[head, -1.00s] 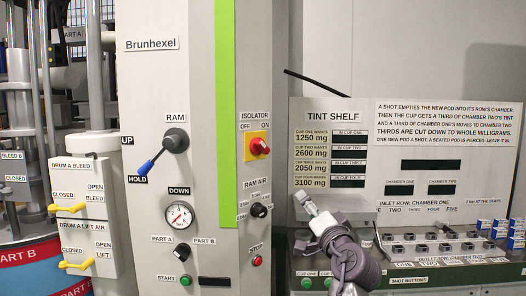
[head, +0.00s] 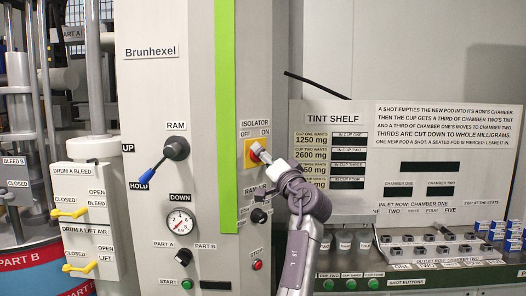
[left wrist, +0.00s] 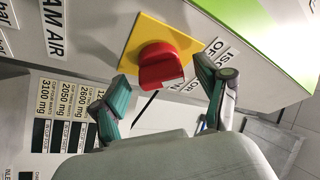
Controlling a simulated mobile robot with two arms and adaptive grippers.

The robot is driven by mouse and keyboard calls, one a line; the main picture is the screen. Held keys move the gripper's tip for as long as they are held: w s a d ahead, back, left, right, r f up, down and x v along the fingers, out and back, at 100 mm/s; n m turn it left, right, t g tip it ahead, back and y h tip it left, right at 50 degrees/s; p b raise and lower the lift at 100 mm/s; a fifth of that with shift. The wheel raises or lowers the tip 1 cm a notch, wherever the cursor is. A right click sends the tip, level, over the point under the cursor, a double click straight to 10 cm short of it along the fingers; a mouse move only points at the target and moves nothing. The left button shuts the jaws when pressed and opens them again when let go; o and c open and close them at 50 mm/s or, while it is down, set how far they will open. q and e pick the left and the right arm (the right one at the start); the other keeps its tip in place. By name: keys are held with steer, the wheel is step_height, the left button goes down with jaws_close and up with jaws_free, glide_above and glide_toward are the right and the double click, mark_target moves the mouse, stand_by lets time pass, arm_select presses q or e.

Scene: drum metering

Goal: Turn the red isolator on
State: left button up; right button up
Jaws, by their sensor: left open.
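The red isolator knob (left wrist: 162,66) sits on a square yellow plate (left wrist: 141,32) on the panel. In the head view the plate (head: 247,158) shows under the OFF and ON labels, with the knob mostly hidden by my gripper. My left gripper (head: 262,152) is at the isolator. In the left wrist view its green-padded fingers (left wrist: 158,88) are open, one on each side of the knob's near end. A gap shows on the left; I cannot tell whether the right finger touches. The knob's setting is unclear. My right gripper is not in view.
Below the isolator are the RAM AIR knob (head: 259,215) and the red STOP button (head: 257,265). The RAM lever (head: 160,164) and a gauge (head: 181,222) are to the left. The tint shelf (head: 425,225) with cups and seats stands to the right.

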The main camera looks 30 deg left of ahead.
arm_select(q)
steer(key=shift+w+a+r, duration=0.15)
steer(key=shift+w+a, duration=0.2)
steer(key=shift+a, duration=0.25)
